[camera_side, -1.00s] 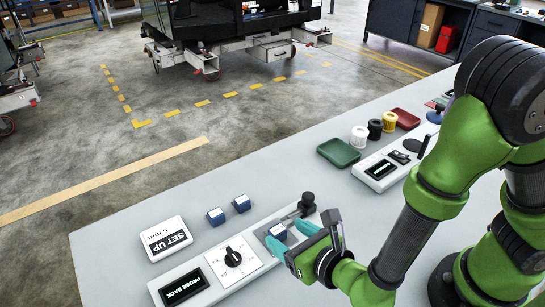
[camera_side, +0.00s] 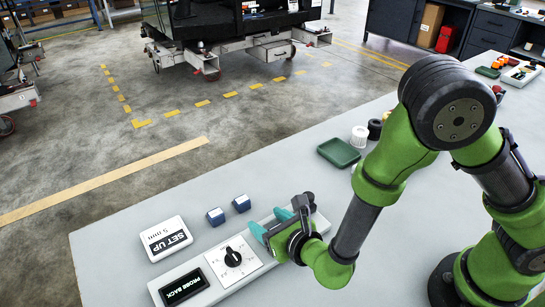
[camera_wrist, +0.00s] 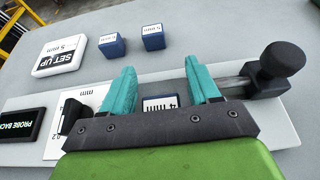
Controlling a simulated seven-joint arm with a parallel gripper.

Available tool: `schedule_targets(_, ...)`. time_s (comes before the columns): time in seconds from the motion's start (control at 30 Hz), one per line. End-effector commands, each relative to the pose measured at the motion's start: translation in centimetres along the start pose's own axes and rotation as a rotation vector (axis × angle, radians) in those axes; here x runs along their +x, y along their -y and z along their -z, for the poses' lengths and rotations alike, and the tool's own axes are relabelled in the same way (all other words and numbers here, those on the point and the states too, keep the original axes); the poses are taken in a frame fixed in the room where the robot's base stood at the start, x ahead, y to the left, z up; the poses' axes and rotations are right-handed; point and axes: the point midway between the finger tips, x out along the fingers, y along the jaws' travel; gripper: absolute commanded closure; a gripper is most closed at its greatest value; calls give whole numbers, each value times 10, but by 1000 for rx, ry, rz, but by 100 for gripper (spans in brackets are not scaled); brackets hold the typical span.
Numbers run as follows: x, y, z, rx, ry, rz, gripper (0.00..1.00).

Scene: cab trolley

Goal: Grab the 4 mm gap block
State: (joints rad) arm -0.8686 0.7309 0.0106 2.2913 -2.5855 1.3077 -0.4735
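The 4 mm block (camera_wrist: 160,103), blue with a white label reading "4 mm", is in the wrist view between the two teal fingers. My gripper (camera_wrist: 160,66) is open, with a visible space between each finger and the block. In the side view my gripper (camera_side: 266,220) is low over the grey fixture, and its fingers and body hide the block there. Whether the fingers reach down beside the block is hard to tell.
Two more blue blocks (camera_wrist: 153,37) (camera_wrist: 112,45) stand beyond the fingers. A white "SET UP 5 mm" plate (camera_side: 166,239) lies to the left. The fixture has a black knob (camera_wrist: 282,59) at right, a dial (camera_side: 233,258) and a "PROBE BACK" display (camera_side: 184,287). A green tray (camera_side: 338,152) lies farther back.

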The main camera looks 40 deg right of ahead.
Motion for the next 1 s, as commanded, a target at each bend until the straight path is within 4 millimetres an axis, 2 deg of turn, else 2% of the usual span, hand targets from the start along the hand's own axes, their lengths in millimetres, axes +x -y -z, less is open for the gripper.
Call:
schedule_targets(0.03, 0, 0, 0, 0, 0, 0, 48)
schedule_targets(0.37, 0, 0, 0, 0, 1, 0, 98)
schedule_targets(0.57, -1, 0, -1, 1, 1, 0, 98)
schedule_targets(0.73, -4, -1, -9, 3, 3, -1, 98)
schedule_targets(0.87, -10, 0, -24, 4, 4, -2, 98)
schedule_targets(1.0, -20, -1, -49, 7, 5, -2, 98)
